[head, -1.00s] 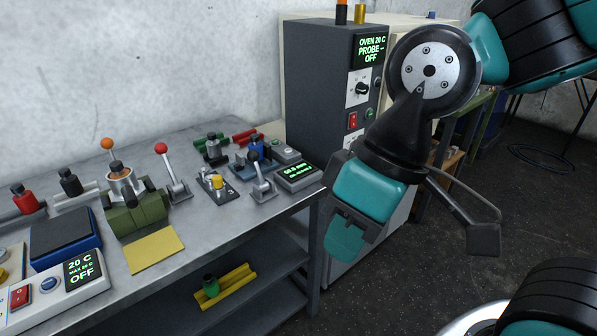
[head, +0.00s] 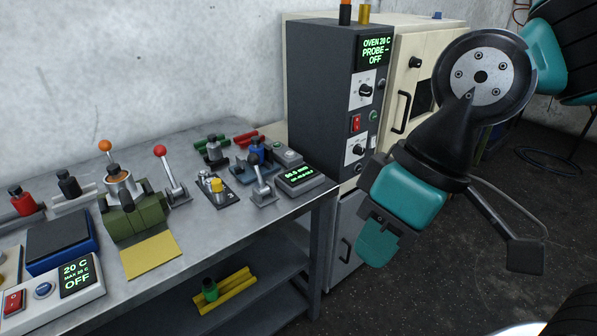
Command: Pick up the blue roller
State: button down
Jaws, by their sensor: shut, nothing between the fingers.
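The blue roller (head: 256,154), a small blue body with a dark cap, stands toward the back right of the metal workbench (head: 205,245). It sits at a grey-blue fixture, beside a lever and a small display box, and these partly hide its lower part. My gripper (head: 378,245), with teal fingers, is shut and empty. In the picture it hangs to the right of the bench, in front of the oven, well apart from the blue roller.
A dark oven control cabinet (head: 325,100) stands behind the bench's right end. Red-knobbed (head: 164,152) and orange-knobbed (head: 105,147) levers rise from the bench. A green roller (head: 210,289) lies on a yellow rack on the lower shelf. Dark floor is open at right.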

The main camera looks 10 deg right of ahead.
aim_at(256, 147)
jog(key=z, duration=0.15)
jog(key=i, duration=1.4)
jog(key=u, duration=0.6)
